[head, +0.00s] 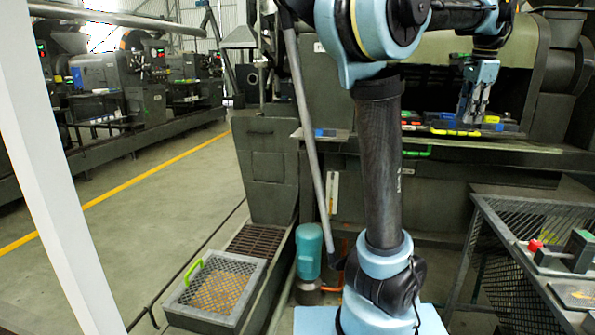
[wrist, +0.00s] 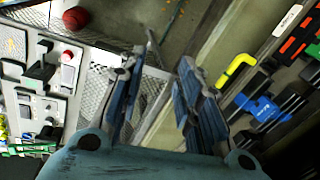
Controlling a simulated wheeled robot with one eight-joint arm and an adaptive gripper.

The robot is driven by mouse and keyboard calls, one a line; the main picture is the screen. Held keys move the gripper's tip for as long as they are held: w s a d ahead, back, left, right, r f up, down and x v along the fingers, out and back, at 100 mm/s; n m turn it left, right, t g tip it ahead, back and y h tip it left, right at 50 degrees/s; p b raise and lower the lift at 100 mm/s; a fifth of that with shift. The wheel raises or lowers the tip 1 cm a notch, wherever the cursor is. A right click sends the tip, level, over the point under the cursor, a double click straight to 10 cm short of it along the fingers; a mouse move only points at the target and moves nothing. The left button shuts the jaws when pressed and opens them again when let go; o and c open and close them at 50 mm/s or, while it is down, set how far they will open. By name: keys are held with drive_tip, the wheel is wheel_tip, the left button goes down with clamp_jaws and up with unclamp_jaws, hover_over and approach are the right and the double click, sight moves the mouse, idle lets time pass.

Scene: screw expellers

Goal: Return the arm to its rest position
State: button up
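My arm rises in the middle of the head view, with its upper part bent over to the right. My gripper (head: 473,119) hangs pointing down in front of the dark machine, over or in front of a ledge with coloured tools. In the wrist view my gripper (wrist: 157,66) shows two blue-grey fingers set apart, with nothing held between them. The gap shows floor and a mesh surface. From the head view I cannot tell how far the fingertips are from the ledge.
The tool ledge (head: 470,146) runs along the machine; a yellow hooked handle (wrist: 236,72) lies close to the right finger. A mesh table (head: 520,215) with a red knob (head: 535,245) stands at right. A mesh-covered box (head: 217,290) sits at lower left. Open floor (head: 150,215) lies left.

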drive_tip(key=s+a+f+n, duration=0.2)
drive_tip(key=a+f+n, duration=0.3)
drive_tip(key=a+f, duration=0.4)
drive_tip(key=s+a+f+n, duration=0.1)
drive_tip(key=a+f+n, duration=0.3)
drive_tip(key=a+f, duration=0.55)
drive_tip(key=s+a+f+n, duration=0.4)
drive_tip(key=s+a+f, duration=0.1)
drive_tip(key=f, duration=0.3)
drive_tip(key=s+a+f+n, duration=0.5)
drive_tip(key=s+a+f, duration=0.1)
drive_tip(key=a+f, duration=0.2)
drive_tip(key=shift+a+f+n, duration=0.25)
drive_tip(key=shift+f+n, duration=0.05)
drive_tip(key=shift+f, duration=0.3)
drive_tip(key=shift+s, duration=0.1)
drive_tip(key=shift+w+f, duration=0.2)
drive_tip(key=shift+w, duration=0.25)
